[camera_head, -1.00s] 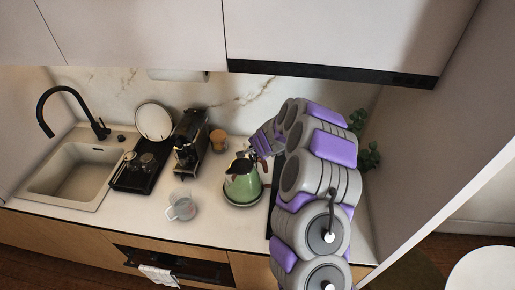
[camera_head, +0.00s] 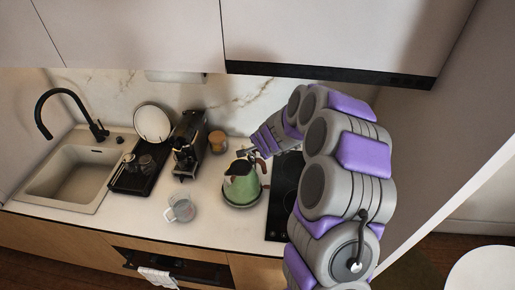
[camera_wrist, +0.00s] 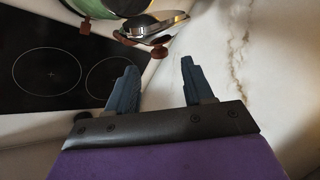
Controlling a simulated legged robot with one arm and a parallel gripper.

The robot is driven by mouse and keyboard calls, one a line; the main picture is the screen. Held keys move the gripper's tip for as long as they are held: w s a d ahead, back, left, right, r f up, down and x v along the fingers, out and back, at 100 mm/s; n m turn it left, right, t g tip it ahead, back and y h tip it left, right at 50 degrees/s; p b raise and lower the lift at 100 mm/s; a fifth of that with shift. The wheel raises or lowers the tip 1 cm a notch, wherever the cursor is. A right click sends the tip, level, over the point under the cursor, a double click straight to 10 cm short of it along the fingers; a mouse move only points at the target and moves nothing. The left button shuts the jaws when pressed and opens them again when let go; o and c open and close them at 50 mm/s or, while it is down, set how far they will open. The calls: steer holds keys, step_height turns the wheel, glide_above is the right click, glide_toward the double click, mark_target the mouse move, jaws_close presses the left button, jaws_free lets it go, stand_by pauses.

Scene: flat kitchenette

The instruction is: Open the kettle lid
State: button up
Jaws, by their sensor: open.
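The green kettle (camera_head: 243,187) stands upright on a round base on the counter, left of the cooktop. Its top looks dark in the head view. In the wrist view part of the kettle (camera_wrist: 75,12) shows at the top edge, with a dark area inside its rim. A shiny metal piece with brown knobs, which looks like the lid (camera_wrist: 153,24), sits tilted beside that rim. My gripper (camera_head: 248,152) is behind the kettle, near its top. In the wrist view my gripper (camera_wrist: 158,64) is open and empty, its fingertips apart from the lid.
The black cooktop (camera_head: 284,195) lies right of the kettle. A glass cup (camera_head: 181,209) is at its left, with a coffee machine (camera_head: 188,145) and a brown-lidded jar (camera_head: 217,141) behind. The marble wall is close behind my gripper. Upper cabinets overhang.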

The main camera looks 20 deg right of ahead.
steer(key=v, duration=0.9)
steer(key=shift+s, duration=0.1)
steer(key=s+a+f+n+g+y+b, duration=0.35)
steer(key=s+a+n+b, duration=0.65)
steer(key=s+a, duration=0.5)
steer(key=s+d+f+n+g+h+b, duration=0.1)
steer(key=s+d+f+g+b, duration=0.1)
steer(key=s, duration=0.7)
steer(key=s+d+f+n+g+h+b, duration=0.1)
steer(key=s+d+f+g+b, duration=0.1)
steer(key=s+b, duration=0.3)
steer(key=s+d+f+n+g+h+b, duration=0.1)
steer(key=s+d+f+g+b, duration=0.1)
steer(key=s, duration=1)
step_height(320, 180, down, 2)
steer(key=shift+s+d+f+n+b, duration=0.1)
steer(key=shift+s+d+n+b, duration=0.3)
steer(key=shift+d+b, duration=0.55)
